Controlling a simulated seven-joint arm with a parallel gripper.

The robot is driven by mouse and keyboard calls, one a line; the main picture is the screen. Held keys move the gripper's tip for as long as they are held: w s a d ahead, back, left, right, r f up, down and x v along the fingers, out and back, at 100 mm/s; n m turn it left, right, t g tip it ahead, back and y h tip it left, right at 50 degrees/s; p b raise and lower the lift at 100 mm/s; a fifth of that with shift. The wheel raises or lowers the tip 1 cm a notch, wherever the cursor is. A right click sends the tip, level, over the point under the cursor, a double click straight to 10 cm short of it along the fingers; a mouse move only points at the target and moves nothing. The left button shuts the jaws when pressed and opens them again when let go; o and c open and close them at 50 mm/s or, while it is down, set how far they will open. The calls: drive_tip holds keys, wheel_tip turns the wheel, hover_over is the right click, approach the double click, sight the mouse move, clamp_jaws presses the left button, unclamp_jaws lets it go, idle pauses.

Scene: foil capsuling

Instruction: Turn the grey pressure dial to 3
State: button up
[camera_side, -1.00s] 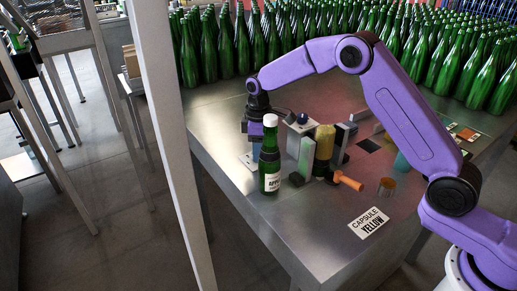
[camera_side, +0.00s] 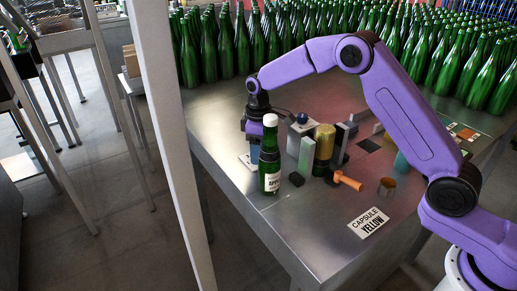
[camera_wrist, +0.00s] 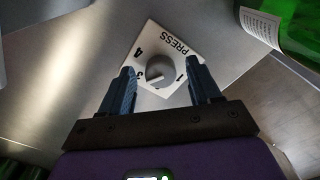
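The grey pressure dial (camera_wrist: 160,73) is a round knob on a white plate (camera_wrist: 152,38) marked PRESS. The numerals 4, 3 and 1 show on the plate in the wrist view; the 3 is partly covered near my left finger. A pale mark shows on the lower left part of the knob, but its exact setting is hard to read. My gripper (camera_wrist: 159,68) is open, with one blue finger on each side of the knob and visible gaps between. In the side view my gripper (camera_side: 254,142) is low over the table behind a green bottle, and the dial is hidden.
The green bottle (camera_side: 270,165) with a white top stands close in front of my gripper. A grey-green block (camera_side: 306,157), a gold-topped bottle (camera_side: 324,145) and an orange-handled tool (camera_side: 347,181) are to the right. The front table (camera_side: 300,225) is clear left of the CAPSULE YELLOW card (camera_side: 369,222).

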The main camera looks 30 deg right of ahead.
wheel_tip(320, 180, up, 17)
drive_tip(key=shift+r, duration=0.2)
idle(0.6)
idle(0.3)
drive_tip(key=s+a+r+n+t+y, duration=0.1)
drive_tip(key=s+a+r+n+t, duration=0.15)
drive_tip(key=s, duration=0.55)
drive_tip(key=s+a+r+n+t+y, duration=0.1)
drive_tip(key=s+a+n+t, duration=0.1)
drive_tip(key=s+a, duration=0.35)
drive_tip(key=s+d+f+g, duration=0.1)
drive_tip(key=s+d+f, duration=0.2)
drive_tip(key=s, duration=0.6)
drive_tip(key=s+d+f+g+h, duration=0.1)
drive_tip(key=s+d+f, duration=0.3)
drive_tip(key=s+d, duration=0.4)
drive_tip(key=s+d+f+g, duration=0.2)
drive_tip(key=s+d+f, duration=0.2)
drive_tip(key=s, duration=0.7)
drive_tip(key=shift+s+d+f+m+h, duration=0.25)
drive_tip(key=shift+d+m, duration=0.2)
drive_tip(key=shift+d, duration=0.55)
